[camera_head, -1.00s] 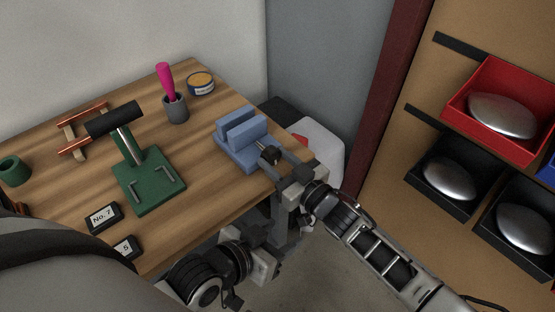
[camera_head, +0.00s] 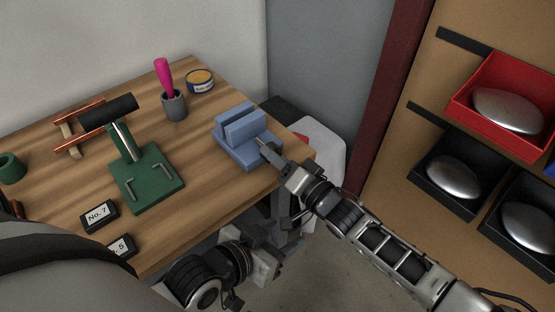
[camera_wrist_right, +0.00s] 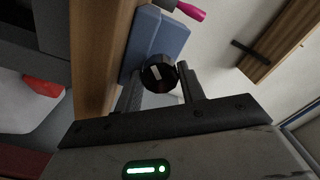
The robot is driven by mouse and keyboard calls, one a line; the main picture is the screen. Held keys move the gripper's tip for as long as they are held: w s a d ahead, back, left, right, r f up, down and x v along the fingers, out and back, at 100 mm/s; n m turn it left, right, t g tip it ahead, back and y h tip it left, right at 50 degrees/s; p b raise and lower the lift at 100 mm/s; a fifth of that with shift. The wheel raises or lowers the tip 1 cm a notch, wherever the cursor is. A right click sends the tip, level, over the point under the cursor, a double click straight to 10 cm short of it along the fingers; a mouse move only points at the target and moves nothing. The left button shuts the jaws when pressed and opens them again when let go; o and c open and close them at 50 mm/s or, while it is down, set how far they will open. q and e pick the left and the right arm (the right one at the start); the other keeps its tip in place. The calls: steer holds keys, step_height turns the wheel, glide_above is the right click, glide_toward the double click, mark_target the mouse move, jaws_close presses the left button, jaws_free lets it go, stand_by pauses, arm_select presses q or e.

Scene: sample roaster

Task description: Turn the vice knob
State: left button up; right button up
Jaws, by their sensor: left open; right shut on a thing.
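The blue vice (camera_head: 243,138) stands near the right edge of the wooden table. Its round black knob (camera_wrist_right: 158,75), with a pale mark, sits between my right fingers in the right wrist view. My right gripper (camera_head: 268,150) is shut on the knob, on the vice's right side; its fingers mostly hide the knob in the head view. It also shows in the right wrist view (camera_wrist_right: 160,88), a finger on each side of the knob. My left gripper (camera_head: 284,232) is open, low beside the table's right edge, away from the vice and partly hard to make out.
A green press (camera_head: 147,180) with a black handle, a grey cup (camera_head: 174,106) with a pink-handled tool, a round tin (camera_head: 200,81) and number blocks (camera_head: 99,216) stand on the table (camera_head: 210,183). Trays (camera_head: 472,107) hang on the right wall. Wood between press and vice is clear.

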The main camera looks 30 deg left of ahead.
steer(key=shift+f+m, duration=0.15)
steer(key=shift+m, duration=0.55)
steer(key=shift+m+b, duration=0.45)
steer(key=shift+m, duration=0.45)
steer(key=o, duration=1)
steer(key=shift+c, duration=0.2)
steer(key=p+v, duration=0.1)
steer(key=v, duration=1.5)
